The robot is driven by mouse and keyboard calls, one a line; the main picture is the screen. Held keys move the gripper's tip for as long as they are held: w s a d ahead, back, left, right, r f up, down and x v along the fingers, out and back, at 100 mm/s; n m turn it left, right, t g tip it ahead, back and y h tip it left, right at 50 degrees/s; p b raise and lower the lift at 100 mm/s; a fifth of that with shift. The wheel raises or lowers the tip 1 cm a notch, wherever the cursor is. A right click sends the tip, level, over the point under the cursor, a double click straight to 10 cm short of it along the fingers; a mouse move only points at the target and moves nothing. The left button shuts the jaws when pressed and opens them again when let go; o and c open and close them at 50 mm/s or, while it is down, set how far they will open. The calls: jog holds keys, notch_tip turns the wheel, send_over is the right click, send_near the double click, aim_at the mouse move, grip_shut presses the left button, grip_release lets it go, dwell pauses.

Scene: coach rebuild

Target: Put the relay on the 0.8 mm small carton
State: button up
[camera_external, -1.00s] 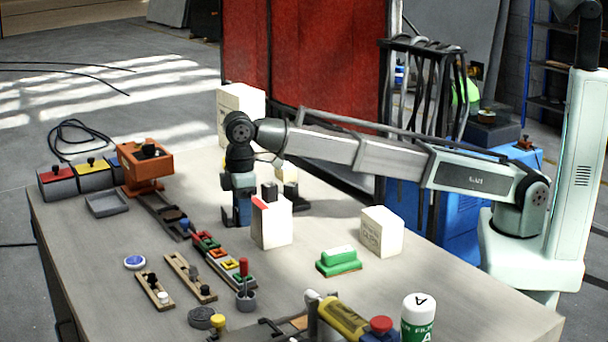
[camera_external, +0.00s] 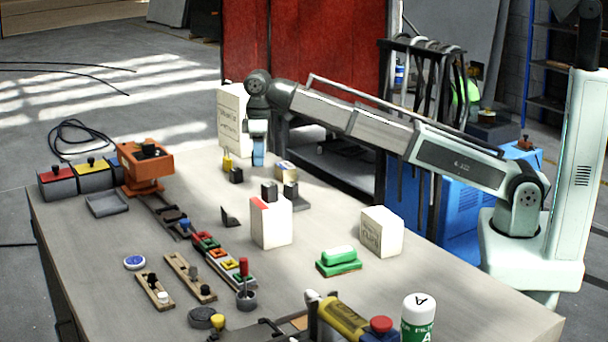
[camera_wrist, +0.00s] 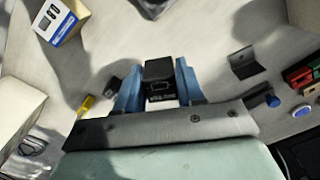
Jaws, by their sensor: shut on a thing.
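My gripper (camera_external: 258,152) hangs over the back part of the bench with its blue fingers pointing down. In the wrist view its fingers (camera_wrist: 158,88) are shut on a black block with pale markings, which looks like the relay (camera_wrist: 160,76). The relay cannot be made out in the external view.
A tall white carton (camera_external: 232,120) stands behind my gripper. A yellow piece (camera_external: 227,163) and a dark block (camera_external: 236,175) stand close by on the left. A red-marked white carton (camera_external: 271,222), dark blocks (camera_external: 269,190) and a black bracket (camera_external: 230,216) stand nearer the camera.

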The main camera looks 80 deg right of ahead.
aim_at(286, 165)
jog(key=s+d+r+m, duration=0.1)
jog(key=s+d, duration=0.1)
jog(key=d, duration=0.6)
jog(key=s+d+r+m, duration=0.1)
jog(key=s+d, duration=0.1)
jog(key=d, duration=0.5)
jog(key=shift+d+f, duration=0.15)
jog(key=shift+f, duration=1.7)
jog(key=shift+d+f, duration=0.1)
jog(key=shift+f, duration=1.75)
jog(key=shift+f, duration=0.15)
jog(key=o, duration=1)
jog(key=shift+r, duration=3.9)
